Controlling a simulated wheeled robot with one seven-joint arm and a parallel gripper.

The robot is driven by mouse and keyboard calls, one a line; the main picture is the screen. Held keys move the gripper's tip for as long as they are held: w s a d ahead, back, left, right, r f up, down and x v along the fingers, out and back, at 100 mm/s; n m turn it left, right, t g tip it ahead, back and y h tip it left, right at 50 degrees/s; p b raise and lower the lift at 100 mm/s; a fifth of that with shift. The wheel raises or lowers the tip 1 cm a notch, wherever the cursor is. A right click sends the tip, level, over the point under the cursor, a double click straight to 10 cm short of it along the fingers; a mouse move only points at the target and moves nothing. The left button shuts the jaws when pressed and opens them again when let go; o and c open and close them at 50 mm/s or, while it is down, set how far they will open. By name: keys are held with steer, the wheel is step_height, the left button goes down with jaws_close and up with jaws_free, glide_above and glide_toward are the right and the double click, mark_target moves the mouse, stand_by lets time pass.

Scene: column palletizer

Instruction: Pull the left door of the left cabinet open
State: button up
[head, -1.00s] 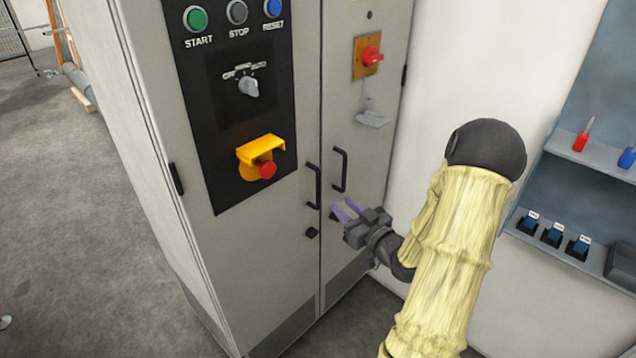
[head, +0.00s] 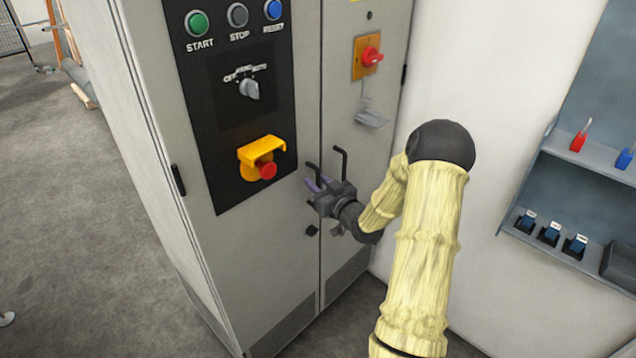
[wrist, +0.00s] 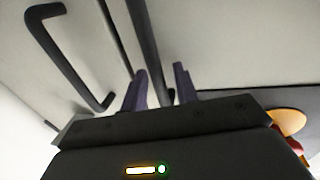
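The grey cabinet's left door (head: 258,240) carries the black control panel and appears closed. Its black bar handle (head: 312,166) is partly hidden behind my gripper in the head view. My gripper (head: 318,184) is at this handle, with its two purple fingers apart. In the wrist view, the handle (wrist: 145,45) runs down between the open fingertips (wrist: 158,82). I cannot tell whether either finger touches it.
The right door's handle (head: 342,165) is close beside my gripper; it also shows in the wrist view (wrist: 45,45). A yellow-shrouded red button (head: 264,170) sits above left. A red switch (head: 371,54) is on the right door. Open floor (head: 90,220) lies left of the cabinet.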

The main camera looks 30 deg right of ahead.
steer(key=shift+c, duration=0.4)
jaws_close()
steer(key=shift+f, duration=0.1)
